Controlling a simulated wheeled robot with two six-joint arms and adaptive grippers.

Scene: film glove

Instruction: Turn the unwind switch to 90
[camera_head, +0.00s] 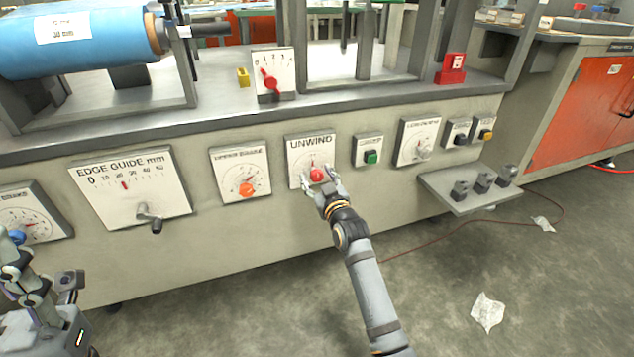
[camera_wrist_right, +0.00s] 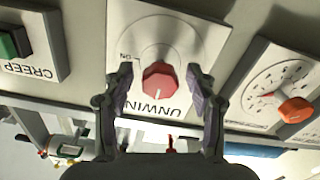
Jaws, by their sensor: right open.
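The unwind switch is a red knob (camera_head: 317,175) on a white panel labelled UNWIND (camera_head: 311,142), on the front of the machine. In the right wrist view the red knob (camera_wrist_right: 158,82) sits on a round light dial, with the panel upside down. My right gripper (camera_head: 320,182) is at the panel, with its fingers on either side of the knob. In the wrist view the open fingers (camera_wrist_right: 160,88) stand apart from the knob, with gaps on both sides. My left arm is at the lower left; its gripper's fingers cannot be made out clearly.
An orange-knob dial (camera_head: 247,188) is left of the unwind panel and a green button (camera_head: 371,157) is right of it. The edge guide panel (camera_head: 130,188) has a protruding crank. A small grey shelf (camera_head: 455,197) juts out at right. Paper scraps (camera_head: 488,311) lie on the floor.

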